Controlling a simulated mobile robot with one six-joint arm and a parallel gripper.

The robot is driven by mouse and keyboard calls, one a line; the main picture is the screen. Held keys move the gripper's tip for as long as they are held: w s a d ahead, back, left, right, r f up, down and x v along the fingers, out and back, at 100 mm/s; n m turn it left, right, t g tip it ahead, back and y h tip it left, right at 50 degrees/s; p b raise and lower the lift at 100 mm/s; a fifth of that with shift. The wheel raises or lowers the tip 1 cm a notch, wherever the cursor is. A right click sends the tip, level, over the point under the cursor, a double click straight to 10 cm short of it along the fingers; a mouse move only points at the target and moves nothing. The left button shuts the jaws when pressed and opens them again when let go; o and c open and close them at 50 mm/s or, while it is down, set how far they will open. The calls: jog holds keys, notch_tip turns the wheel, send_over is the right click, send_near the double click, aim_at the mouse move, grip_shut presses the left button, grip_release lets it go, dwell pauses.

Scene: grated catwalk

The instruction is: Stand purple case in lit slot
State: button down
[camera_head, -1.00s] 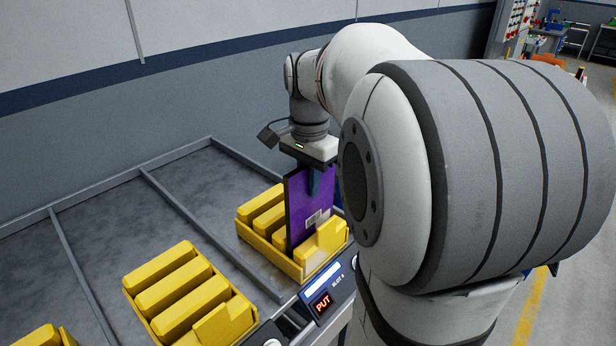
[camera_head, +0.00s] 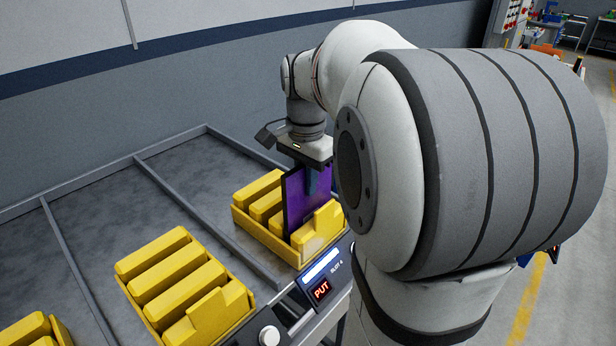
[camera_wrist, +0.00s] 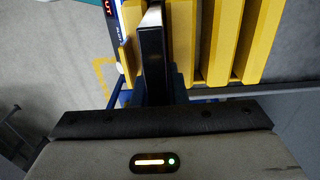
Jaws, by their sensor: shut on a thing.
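The purple case (camera_head: 298,205) stands upright between the yellow dividers of the right-hand yellow rack (camera_head: 268,240). Its lower part is hidden behind the rack's front block. My gripper (camera_head: 312,182) is shut on the case's upper part from above. In the wrist view the case shows as a narrow dark edge (camera_wrist: 152,55) beside the yellow dividers (camera_wrist: 220,40). The panel in front of this rack has a lit white strip (camera_head: 321,263) and a red PUT display (camera_head: 321,290). I cannot tell whether the case touches the slot's floor.
A second yellow rack (camera_head: 180,280) stands to the left, and part of a third (camera_head: 35,335) shows at the lower left. Grey rails (camera_head: 190,215) divide the metal shelf. A white knob (camera_head: 268,336) is on the front edge. The shelf behind the racks is clear.

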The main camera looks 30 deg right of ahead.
jog(key=shift+f+b, duration=0.4)
jog(key=shift+f, duration=0.3)
jog(key=c, duration=1)
grip_release()
jog(key=shift+o, duration=0.2)
jog(key=shift+s+r, duration=0.1)
jog(key=shift+r, duration=0.05)
jog(key=shift+r+p, duration=3.3)
jog(key=shift+r, duration=0.6)
